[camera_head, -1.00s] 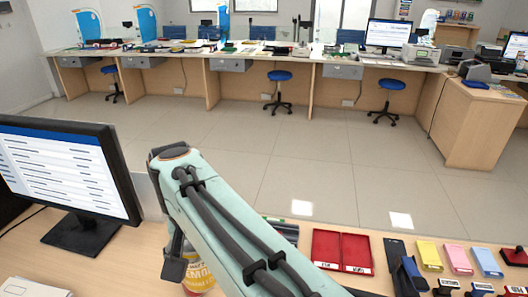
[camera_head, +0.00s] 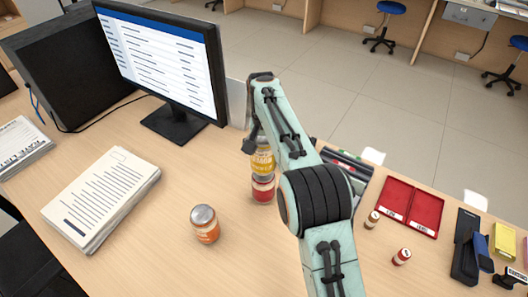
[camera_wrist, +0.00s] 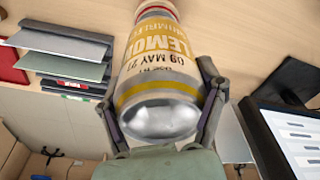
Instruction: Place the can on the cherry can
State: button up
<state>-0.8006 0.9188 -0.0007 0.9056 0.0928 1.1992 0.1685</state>
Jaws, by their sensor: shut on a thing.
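My gripper (camera_wrist: 163,125) is shut on a yellow-and-white lemon can (camera_wrist: 158,60), with one finger on each side. Its silver end faces the wrist camera. In the head view the lemon can (camera_head: 262,162) is upright, directly above a red can (camera_head: 263,190) standing on the counter, which looks like the cherry can. The two appear in line and very close; I cannot tell whether they touch. My gripper is mostly hidden by my arm there. An orange can (camera_head: 206,228) with a silver lid stands apart, nearer and to the left.
A monitor (camera_head: 165,60) stands behind left of the cans. A paper stack (camera_head: 103,198) lies at left. Red trays (camera_head: 410,207), two small stamps (camera_head: 372,219) and a black stapler-like item (camera_head: 466,245) are at right. The counter's front middle is clear.

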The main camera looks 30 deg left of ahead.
jog(key=shift+f, duration=0.9)
jog(key=shift+f, duration=0.1)
jog(key=o, duration=1.2)
jog(key=shift+f, duration=0.1)
jog(key=r, duration=0.4)
jog(key=s+r, duration=0.1)
jog(key=r, duration=0.7)
jog(key=shift+s+d+r, duration=0.15)
jog(key=shift+s+d, duration=0.05)
jog(key=shift+d, duration=0.15)
